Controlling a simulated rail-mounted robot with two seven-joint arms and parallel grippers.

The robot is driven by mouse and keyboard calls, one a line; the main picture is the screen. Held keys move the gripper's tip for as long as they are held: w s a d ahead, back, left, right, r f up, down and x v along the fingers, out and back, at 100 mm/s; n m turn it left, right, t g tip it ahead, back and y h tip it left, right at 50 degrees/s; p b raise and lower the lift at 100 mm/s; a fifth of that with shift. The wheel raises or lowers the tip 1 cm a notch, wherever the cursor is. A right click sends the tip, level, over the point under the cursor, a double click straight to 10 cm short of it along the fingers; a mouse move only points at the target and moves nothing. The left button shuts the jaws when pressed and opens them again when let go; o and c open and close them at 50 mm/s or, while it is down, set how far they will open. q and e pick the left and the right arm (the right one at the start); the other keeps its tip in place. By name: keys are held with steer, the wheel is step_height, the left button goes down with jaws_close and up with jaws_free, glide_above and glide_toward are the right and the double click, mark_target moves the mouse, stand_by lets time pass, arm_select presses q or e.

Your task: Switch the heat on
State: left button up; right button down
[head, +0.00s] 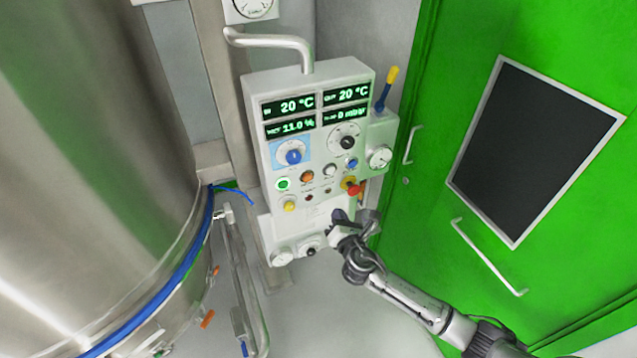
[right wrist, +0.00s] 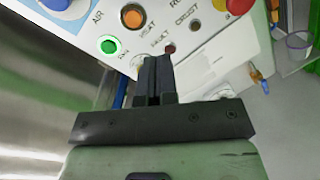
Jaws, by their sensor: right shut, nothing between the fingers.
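The white control panel (head: 330,160) faces me with its knobs, buttons and green readouts, two of them at 20 °C. The orange button (head: 307,176) sits below the blue knob; it also shows in the right wrist view (right wrist: 132,16) with a label beside it that seems to read HEAT. The green button (head: 283,184) to its left glows; it is also lit in the right wrist view (right wrist: 109,45). My right gripper (head: 339,217) is in front of the panel's lower part. In the right wrist view its fingers (right wrist: 157,62) are closed and empty, below the orange button. My left gripper is not in view.
A red knob (head: 354,188) with a yellow base sits at the panel's right, close above my right gripper. A yellow button (head: 289,205) is at the lower left. A large steel vessel (head: 90,150) stands left, a green door (head: 440,110) right.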

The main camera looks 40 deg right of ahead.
steer(key=shift+w+a+r+n+t+y, duration=0.15)
steer(key=shift+a+n+t+y, duration=0.2)
steer(key=shift+n, duration=0.95)
steer(key=shift+w+a+r+n+t+y, duration=0.15)
steer(key=shift+a+n+y, duration=0.3)
steer(key=shift+n, duration=0.85)
steer(key=shift+w+a+r+n+t+y, duration=0.25)
steer(key=shift+a+n, duration=0.2)
steer(key=shift+n, duration=0.85)
steer(key=shift+s+f, duration=0.1)
glide_toward(308, 179)
steer(key=x, duration=0.6)
steer(key=shift+w+d, duration=0.15)
steer(key=shift+w, duration=0.35)
steer(key=shift+w+b, duration=0.25)
steer(key=shift+b, duration=0.05)
